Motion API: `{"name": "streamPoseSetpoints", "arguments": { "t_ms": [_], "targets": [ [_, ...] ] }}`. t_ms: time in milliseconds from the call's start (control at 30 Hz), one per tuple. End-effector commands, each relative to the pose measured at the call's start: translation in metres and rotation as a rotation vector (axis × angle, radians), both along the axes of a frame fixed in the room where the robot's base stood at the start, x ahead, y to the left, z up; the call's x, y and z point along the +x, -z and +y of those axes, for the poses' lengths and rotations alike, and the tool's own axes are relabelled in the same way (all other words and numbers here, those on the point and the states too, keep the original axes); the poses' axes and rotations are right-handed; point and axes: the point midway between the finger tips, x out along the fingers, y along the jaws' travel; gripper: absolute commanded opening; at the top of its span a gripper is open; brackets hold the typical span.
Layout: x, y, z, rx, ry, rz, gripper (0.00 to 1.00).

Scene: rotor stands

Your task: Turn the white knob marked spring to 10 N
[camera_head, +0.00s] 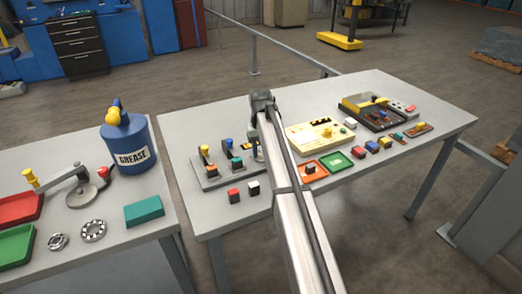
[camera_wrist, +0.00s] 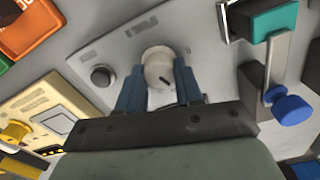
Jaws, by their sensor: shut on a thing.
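In the wrist view, a round white knob (camera_wrist: 156,60) stands on a light grey panel (camera_wrist: 120,40). A short dark mark shows on its top, near the lower right. My gripper (camera_wrist: 158,76) has its two blue fingers on either side of the knob, shut on it. Faint printing lies on the panel above and left of the knob, too small and blurred to read, so I cannot tell the dial's value. In the head view my arm reaches over the right table (camera_head: 340,195) and hides the knob and most of the fingers.
In the wrist view, a dark round button (camera_wrist: 103,76) sits left of the knob. A teal-handled lever (camera_wrist: 274,18) and a blue knob (camera_wrist: 290,108) stand close on the right. A yellow panel (camera_wrist: 40,110) is at lower left, an orange tray (camera_wrist: 32,28) at upper left.

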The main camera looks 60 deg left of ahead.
Motion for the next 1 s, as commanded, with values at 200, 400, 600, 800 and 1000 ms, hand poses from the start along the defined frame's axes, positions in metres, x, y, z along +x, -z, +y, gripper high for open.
{"name": "streamPoseSetpoints", "arguments": {
  "t_ms": [200,400,600,800,1000],
  "targets": [
    [-0.0001,-0.0001,0.0,0.0,-0.076,0.0,0.05],
    [-0.0002,-0.0002,0.0,0.0,-0.101,0.0,0.05],
    [-0.0002,-0.0002,0.0,0.0,-0.102,0.0,0.05],
    [-0.0002,-0.0002,0.0,0.0,-0.102,0.0,0.42],
    [-0.0002,-0.0001,0.0,0.0,-0.101,0.0,0.61]
  ]
}}
